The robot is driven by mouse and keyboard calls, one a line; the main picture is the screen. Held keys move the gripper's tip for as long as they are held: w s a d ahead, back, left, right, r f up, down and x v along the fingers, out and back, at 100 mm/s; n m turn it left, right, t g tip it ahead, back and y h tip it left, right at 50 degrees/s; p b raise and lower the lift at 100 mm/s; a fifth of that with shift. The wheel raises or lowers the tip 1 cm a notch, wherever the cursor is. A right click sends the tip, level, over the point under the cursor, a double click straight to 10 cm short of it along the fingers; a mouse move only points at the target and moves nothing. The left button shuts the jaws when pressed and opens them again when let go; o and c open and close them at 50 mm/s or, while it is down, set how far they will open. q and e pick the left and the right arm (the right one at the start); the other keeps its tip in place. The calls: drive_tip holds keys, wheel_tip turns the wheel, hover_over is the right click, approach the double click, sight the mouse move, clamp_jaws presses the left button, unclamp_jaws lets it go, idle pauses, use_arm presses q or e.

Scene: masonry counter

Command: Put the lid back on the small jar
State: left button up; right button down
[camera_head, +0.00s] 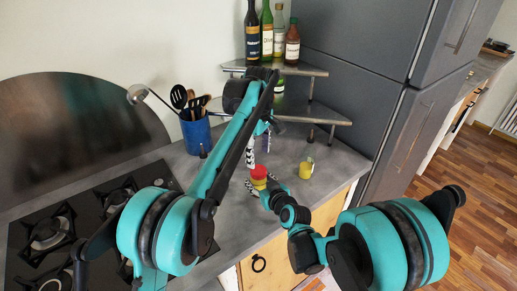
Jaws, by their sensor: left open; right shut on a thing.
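The small jar (260,184) is yellow and stands near the counter's front edge. The red lid (259,173) shows directly at its top; whether it is fully seated is too small to tell. My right gripper (257,187) reaches in low from the right and is shut on the jar, its fingers partly hiding the jar's lower part. My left gripper (259,150) points down above the lid, open, with its fingertips apart and nothing seen between them.
A blue utensil holder (196,135) is at the back left, beside the black stove (92,215). A corner shelf (308,115) with bottles is behind. The grey fridge (375,70) bounds the right.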

sight(259, 170)
use_arm(q)
wheel_tip(259, 170, down, 6)
drive_tip(key=shift+r, duration=0.1)
idle(0.4)
